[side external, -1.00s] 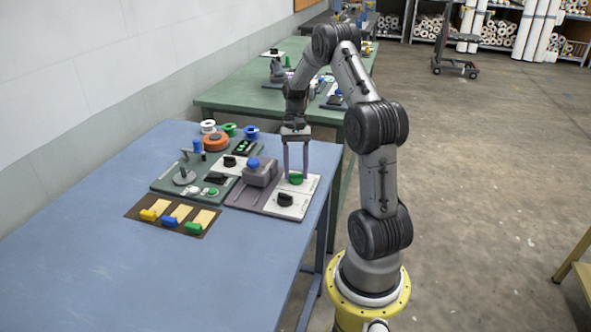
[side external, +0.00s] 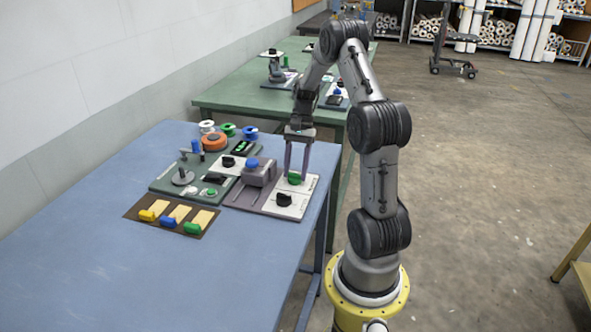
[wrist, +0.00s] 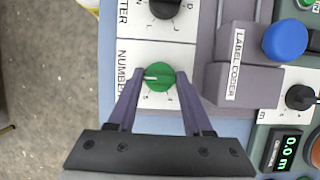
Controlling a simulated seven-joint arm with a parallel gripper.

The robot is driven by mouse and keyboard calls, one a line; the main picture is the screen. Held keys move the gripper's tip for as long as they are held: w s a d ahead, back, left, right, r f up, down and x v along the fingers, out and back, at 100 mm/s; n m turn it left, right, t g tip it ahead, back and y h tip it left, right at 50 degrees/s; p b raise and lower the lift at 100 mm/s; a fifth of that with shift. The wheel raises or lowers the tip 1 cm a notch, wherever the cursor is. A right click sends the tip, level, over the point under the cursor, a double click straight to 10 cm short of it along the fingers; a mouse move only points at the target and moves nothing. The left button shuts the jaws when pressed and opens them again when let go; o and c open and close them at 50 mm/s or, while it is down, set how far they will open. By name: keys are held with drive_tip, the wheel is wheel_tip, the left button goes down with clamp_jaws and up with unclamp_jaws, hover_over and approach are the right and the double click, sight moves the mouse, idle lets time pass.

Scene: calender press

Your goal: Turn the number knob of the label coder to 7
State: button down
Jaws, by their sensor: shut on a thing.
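The green number knob (wrist: 160,78) sits on a white plate marked NUMBER. Its white pointer line points left in the wrist view, toward the NUMBER lettering. The knob also shows in the side view (side external: 295,178). My gripper (wrist: 160,74) is shut on the knob, one finger on either side. It comes down from above in the side view (side external: 297,174). The label coder (wrist: 237,68) is a grey-purple block beside the plate, with a blue button (wrist: 285,40) on top.
A black knob (wrist: 165,7) sits on the adjoining white plate. Another board (side external: 190,172) with an orange disc (side external: 214,142), a display and spools behind it stands to the left. A brown tray (side external: 146,219) with coloured blocks lies in front. The blue table's front is clear.

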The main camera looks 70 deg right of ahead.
drive_tip(key=shift+c, duration=1.6)
unclamp_jaws()
drive_tip(key=shift+r, duration=0.1)
drive_tip(key=v, duration=1.3)
drive_tip(key=shift+d+r, duration=0.2)
drive_tip(key=shift+r, duration=0.05)
